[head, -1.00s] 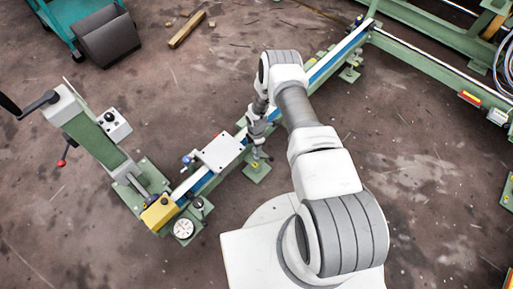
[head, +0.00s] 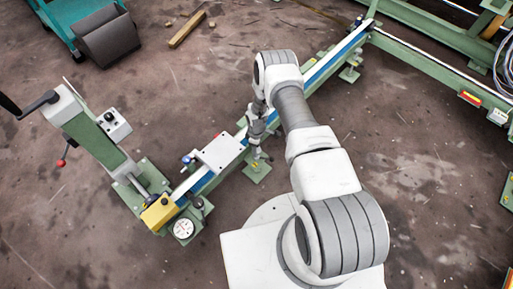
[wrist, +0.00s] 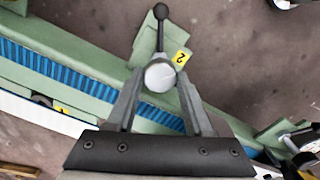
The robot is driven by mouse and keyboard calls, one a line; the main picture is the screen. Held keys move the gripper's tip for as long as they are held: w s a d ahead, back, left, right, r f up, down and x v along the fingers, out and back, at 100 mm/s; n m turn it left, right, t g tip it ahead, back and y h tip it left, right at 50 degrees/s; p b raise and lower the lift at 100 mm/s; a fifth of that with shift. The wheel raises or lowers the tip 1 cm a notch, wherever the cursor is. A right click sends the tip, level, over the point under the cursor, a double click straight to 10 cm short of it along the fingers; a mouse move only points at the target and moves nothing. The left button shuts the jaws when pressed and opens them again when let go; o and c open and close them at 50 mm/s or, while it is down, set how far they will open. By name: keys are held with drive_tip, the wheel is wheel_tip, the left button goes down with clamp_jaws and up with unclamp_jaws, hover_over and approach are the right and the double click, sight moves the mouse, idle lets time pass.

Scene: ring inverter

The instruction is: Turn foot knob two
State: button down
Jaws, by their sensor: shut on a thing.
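Foot knob two is a pale round knob (wrist: 160,76) with a dark lever handle and black ball end (wrist: 160,12) pointing up in the wrist view. A yellow tag marked "2" (wrist: 181,57) sits right beside it. My gripper (wrist: 160,84) has its two grey fingers on either side of the round knob and is shut on it. In the head view my gripper (head: 256,150) reaches down beside the green rail, above a green foot plate (head: 257,171). The knob itself is too small to make out there.
The long green rail with a blue strip (head: 331,62) runs diagonally beside my arm. A white carriage plate (head: 219,153) and a green post with a crank (head: 103,143) stand to the left. Open brown floor lies around them.

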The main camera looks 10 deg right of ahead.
drive_tip(key=m, duration=0.4)
drive_tip(key=shift+m, duration=2.2)
drive_tip(key=shift+c, duration=1.4)
unclamp_jaws()
wheel_tip(320, 180, up, 17)
drive_tip(key=p, duration=0.6)
drive_tip(key=shift+r, duration=0.2)
